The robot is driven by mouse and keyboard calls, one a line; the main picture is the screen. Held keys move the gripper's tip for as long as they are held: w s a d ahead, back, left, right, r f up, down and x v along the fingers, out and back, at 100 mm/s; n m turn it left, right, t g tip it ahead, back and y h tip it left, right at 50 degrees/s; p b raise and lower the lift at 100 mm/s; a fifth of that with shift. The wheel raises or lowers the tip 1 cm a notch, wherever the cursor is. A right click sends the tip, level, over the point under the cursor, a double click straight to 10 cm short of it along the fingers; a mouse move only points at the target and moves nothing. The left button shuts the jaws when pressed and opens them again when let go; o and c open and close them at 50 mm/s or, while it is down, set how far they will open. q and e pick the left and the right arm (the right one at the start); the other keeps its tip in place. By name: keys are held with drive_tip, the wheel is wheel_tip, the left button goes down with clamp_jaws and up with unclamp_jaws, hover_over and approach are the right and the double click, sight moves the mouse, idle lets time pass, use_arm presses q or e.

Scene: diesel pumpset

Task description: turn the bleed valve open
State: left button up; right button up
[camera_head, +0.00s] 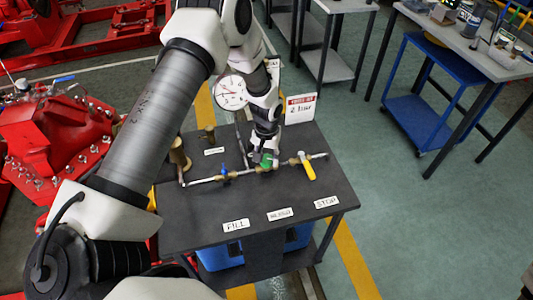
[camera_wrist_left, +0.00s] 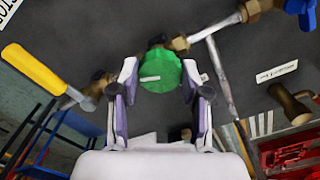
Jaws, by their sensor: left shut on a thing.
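The bleed valve is a round green knob (camera_head: 268,161) at the middle of the pipe on the dark table. A plate below it on the table seems to read bleed (camera_head: 280,214). My left gripper (camera_head: 263,154) reaches down to it from above. In the left wrist view the green knob (camera_wrist_left: 160,70) sits between the two fingers of my left gripper (camera_wrist_left: 160,78), which are shut on it. A white mark shows on the knob's face. The gripper hides part of the knob in the head view. My right gripper is not in view.
On the same pipe, a blue-handled valve (camera_head: 224,170) stands left of the knob and a yellow-handled valve (camera_head: 307,168) right of it. A round gauge (camera_head: 231,92) and a sign (camera_head: 300,108) stand behind. Red machinery (camera_head: 50,140) lies left. The table's front is clear apart from plates.

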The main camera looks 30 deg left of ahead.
sight(267, 159)
use_arm(q)
drive_tip(key=n+p, duration=0.2)
drive_tip(key=n, duration=0.2)
drive_tip(key=shift+s+n, duration=0.15)
drive_tip(key=shift+n, duration=0.15)
drive_tip(key=n+p, duration=0.3)
drive_tip(key=n, duration=0.1)
drive_tip(key=shift+f+n, duration=0.1)
drive_tip(key=shift+n, duration=0.2)
drive_tip(key=o, duration=1.1)
drive_tip(key=shift+o, duration=0.2)
drive_tip(key=shift+w, duration=0.2)
wheel_tip(267, 159, up, 12)
